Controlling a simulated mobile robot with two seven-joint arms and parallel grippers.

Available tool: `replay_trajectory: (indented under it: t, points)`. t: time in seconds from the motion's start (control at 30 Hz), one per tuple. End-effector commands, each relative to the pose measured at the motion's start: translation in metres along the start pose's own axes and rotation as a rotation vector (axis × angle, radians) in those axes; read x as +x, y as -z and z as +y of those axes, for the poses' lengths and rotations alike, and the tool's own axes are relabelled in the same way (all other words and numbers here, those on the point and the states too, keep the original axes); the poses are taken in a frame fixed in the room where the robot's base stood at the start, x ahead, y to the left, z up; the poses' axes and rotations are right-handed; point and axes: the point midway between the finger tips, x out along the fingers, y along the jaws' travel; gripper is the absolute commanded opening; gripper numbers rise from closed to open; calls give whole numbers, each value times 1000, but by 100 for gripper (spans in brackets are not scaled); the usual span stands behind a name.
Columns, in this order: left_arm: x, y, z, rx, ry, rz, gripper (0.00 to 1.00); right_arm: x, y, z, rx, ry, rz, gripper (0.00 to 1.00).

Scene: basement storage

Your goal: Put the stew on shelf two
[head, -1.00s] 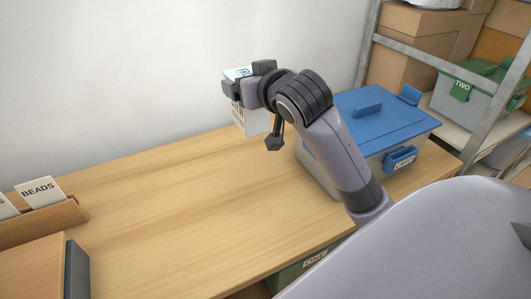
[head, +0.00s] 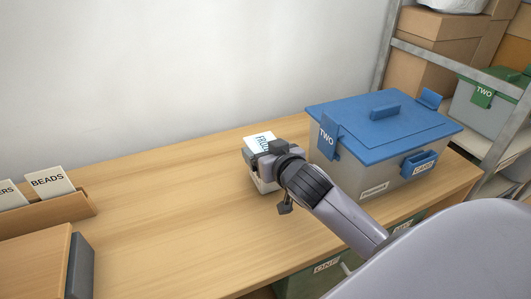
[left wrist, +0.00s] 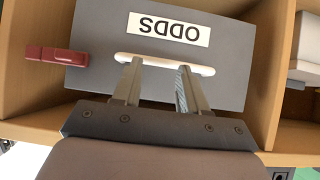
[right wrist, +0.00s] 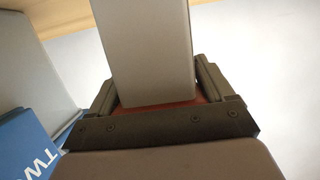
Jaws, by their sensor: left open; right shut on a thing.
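My right gripper (head: 266,163) is shut on a small pale carton (head: 258,142) with partly hidden blue lettering on its face. The carton is at or just above the tabletop; I cannot tell if it touches. In the right wrist view the held carton (right wrist: 150,50) shows grey between the fingers. I cannot read stew on anything. A metal shelf rack (head: 455,68) at the right holds a grey bin with a green tag (head: 483,97) marked TWO. My left gripper (left wrist: 155,80) is open at the white handle (left wrist: 165,64) of a grey front marked ODDS; it is out of the head view.
A grey bin with a blue lid (head: 385,125) and a blue tag TWO stands on the wooden table (head: 170,190), right of the carton. A wooden card holder (head: 60,208) with a BEADS card is at the left. The table's middle is clear. A red bar (left wrist: 57,55) sits beside ODDS.

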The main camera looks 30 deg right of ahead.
Motion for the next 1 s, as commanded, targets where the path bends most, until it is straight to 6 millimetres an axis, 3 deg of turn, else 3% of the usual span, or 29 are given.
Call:
replay_trajectory:
  t: [0.4, 0.43, 0.47, 0.5, 0.8, 1.0]
  points:
    - [1, -1, 0, 0, 0, 1, 43, 1, -4, 0, 1, 1, 6, 28]
    - [1, -1, 0, 0, 0, 1, 43, 2, -6, 0, 0, 0, 0, 88]
    - [1, -1, 0, 0, 0, 1, 43, 2, -5, 0, 0, 0, 0, 97]
    - [1, -1, 0, 0, 0, 1, 43, 2, -5, 0, 0, 0, 0, 100]
    - [0, 1, 0, 0, 0, 1, 43, -1, -2, 0, 0, 1, 1, 100]
    - [0, 1, 0, 1, 0, 2, 43, -24, -3, -1, 0, 2, 1, 100]
